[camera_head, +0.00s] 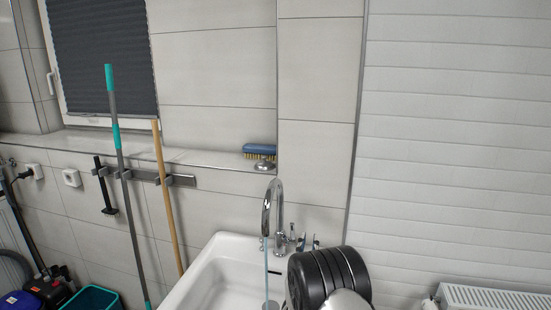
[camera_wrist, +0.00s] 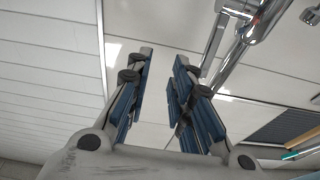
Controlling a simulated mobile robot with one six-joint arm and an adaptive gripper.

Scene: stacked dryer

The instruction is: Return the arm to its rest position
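My gripper (camera_wrist: 164,72) shows in the wrist view with its two blue-padded fingers apart. The gap between them is empty, and pale wall tiles show through it. The chrome faucet (camera_wrist: 238,62) is close beside the right-hand finger in that view; I cannot tell whether they touch. In the head view, my dark, rounded arm parts are at the bottom, right of the faucet (camera_head: 275,205) and in front of the sink's right side. My gripper's fingers cannot be made out there.
A white sink (camera_head: 212,262) stands below the faucet, with a thin bluish stream beneath the spout. A blue brush (camera_head: 259,150) lies on the ledge. Broom handles (camera_head: 167,200) lean at the left. A radiator (camera_head: 492,297) is at the lower right. The right wall is bare.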

